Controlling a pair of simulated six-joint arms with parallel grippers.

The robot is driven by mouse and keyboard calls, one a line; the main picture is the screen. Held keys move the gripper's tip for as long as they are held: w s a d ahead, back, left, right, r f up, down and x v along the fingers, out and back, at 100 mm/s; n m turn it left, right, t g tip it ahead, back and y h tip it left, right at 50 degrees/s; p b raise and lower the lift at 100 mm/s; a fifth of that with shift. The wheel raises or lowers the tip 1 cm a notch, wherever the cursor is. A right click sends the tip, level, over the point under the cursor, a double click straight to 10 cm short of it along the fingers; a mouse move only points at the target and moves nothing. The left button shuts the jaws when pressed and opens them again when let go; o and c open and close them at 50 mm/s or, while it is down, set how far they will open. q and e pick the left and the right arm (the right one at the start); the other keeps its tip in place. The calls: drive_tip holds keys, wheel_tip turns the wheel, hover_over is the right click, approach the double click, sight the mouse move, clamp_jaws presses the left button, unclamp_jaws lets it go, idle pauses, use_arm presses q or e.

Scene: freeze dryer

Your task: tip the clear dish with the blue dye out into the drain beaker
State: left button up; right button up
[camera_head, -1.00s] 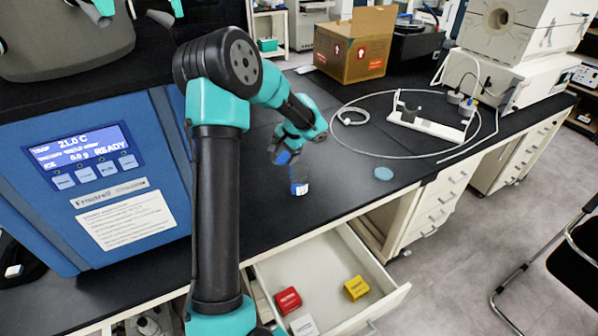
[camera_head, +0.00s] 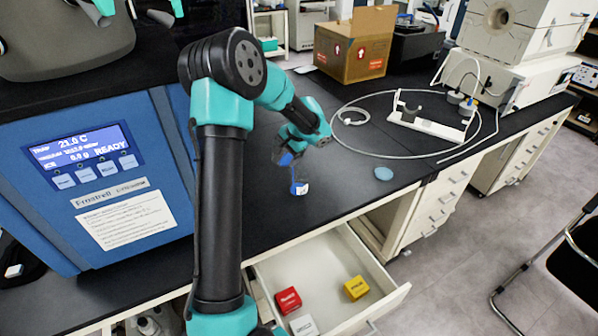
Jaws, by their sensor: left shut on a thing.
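My left gripper (camera_head: 289,158) is over the black bench in front of the blue machine, pointing down. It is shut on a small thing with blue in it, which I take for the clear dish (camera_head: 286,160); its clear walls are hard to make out. Just below stands a small vessel with a white label (camera_head: 302,188), likely the drain beaker. Blue shows at its left side, and its outline is faint against the black top. Whether the dish is tilted or its rim touches the vessel cannot be told. My right gripper is not in view.
A flat pale blue disc (camera_head: 383,173) lies on the bench to the right. A white stand (camera_head: 428,124) and a looped tube are behind it. An open drawer (camera_head: 335,262) with red, yellow and white boxes juts out below the bench edge. A cardboard box (camera_head: 354,50) stands at the back.

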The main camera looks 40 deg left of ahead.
sight(288, 159)
use_arm(q)
drive_tip(key=shift+w+d+f+y, duration=0.2)
drive_tip(key=shift+d+f+y, duration=0.1)
drive_tip(key=shift+d+y, duration=0.2)
idle(0.8)
drive_tip(key=shift+d+g, duration=0.15)
drive_tip(key=shift+g, duration=0.15)
drive_tip(key=shift+w, duration=0.1)
drive_tip(key=shift+c, duration=1.2)
drive_tip(key=shift+d+r, duration=0.1)
drive_tip(key=shift+w+d+r+y+p, duration=0.1)
drive_tip(key=shift+w+d+y+p, duration=0.15)
drive_tip(key=shift+d+y+p, duration=0.4)
drive_tip(key=shift+w+d+r+g+y+p, duration=0.2)
drive_tip(key=shift+d+g+y+p, duration=0.2)
drive_tip(key=shift+g+y+p, duration=0.35)
idle(1.7)
